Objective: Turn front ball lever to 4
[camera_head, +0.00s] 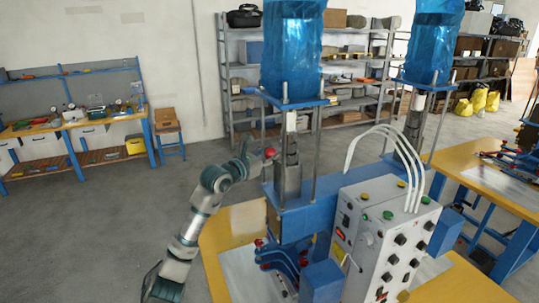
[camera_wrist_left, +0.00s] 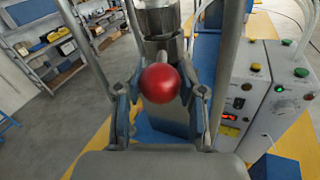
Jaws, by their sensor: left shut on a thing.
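The front ball lever ends in a red ball (camera_head: 270,152) beside the front column of the blue welding machine (camera_head: 295,222). In the left wrist view the red ball (camera_wrist_left: 160,83) sits between the two fingers, in front of a grey metal column. My left gripper (camera_head: 262,156) is shut on the ball lever, and its fingers (camera_wrist_left: 167,97) show on both sides of the ball. The lever's rod is mostly hidden behind the ball. I cannot make out a numbered scale or the lever's setting. My right gripper is not in view.
A grey control box (camera_head: 385,235) with buttons, knobs and white hoses stands right of the front column. Blue-covered cylinders (camera_head: 292,48) rise above the machine on thin rods. The yellow table (camera_head: 225,228) lies below. Open floor (camera_head: 110,220) is to the left.

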